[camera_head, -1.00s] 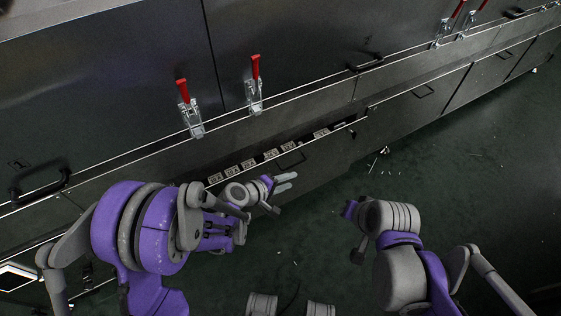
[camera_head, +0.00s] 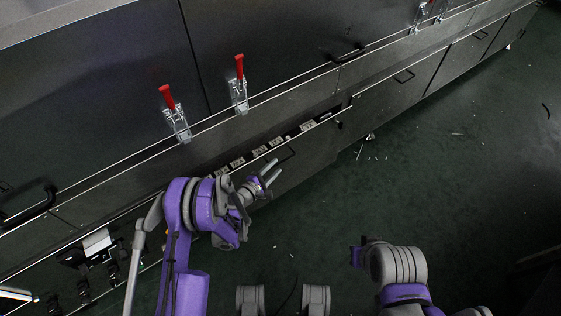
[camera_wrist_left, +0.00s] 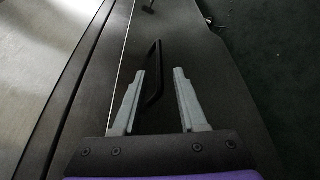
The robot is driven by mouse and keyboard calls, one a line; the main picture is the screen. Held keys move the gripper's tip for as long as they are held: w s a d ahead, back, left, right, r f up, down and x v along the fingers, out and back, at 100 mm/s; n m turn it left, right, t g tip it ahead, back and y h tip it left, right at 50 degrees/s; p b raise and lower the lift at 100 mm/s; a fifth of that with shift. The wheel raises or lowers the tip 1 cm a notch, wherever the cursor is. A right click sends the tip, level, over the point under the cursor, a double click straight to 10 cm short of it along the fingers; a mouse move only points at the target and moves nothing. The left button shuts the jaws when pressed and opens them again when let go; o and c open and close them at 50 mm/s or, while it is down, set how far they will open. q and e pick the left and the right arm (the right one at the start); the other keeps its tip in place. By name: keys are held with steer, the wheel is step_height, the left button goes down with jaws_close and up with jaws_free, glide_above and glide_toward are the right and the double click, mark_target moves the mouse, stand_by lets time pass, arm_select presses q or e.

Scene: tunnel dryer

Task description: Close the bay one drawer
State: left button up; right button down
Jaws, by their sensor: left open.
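The bay drawer (camera_head: 312,160) is partly pulled out of the dark cabinet, and several pale labelled pieces show in its opening. Whether it is bay one cannot be read. My left gripper (camera_head: 273,172) is open and empty, close to the drawer front. In the left wrist view the drawer's black bar handle (camera_wrist_left: 153,75) shows between the open fingers (camera_wrist_left: 159,72), nearer the left one; I cannot tell if they touch. My right arm is at the lower right of the head view, and its finger state cannot be made out.
Two red-handled clamps (camera_head: 168,97) and (camera_head: 239,68) stand on the cabinet ledge above the drawer. Another black handle (camera_head: 350,54) is on the upper panel. Closed fronts run to the upper right. The green floor (camera_head: 460,170) is open, with small scraps on it.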

mark_target(281, 162)
arm_select(q)
steer(key=shift+x, duration=2.35)
steer(key=shift+c, duration=0.2)
jaws_close()
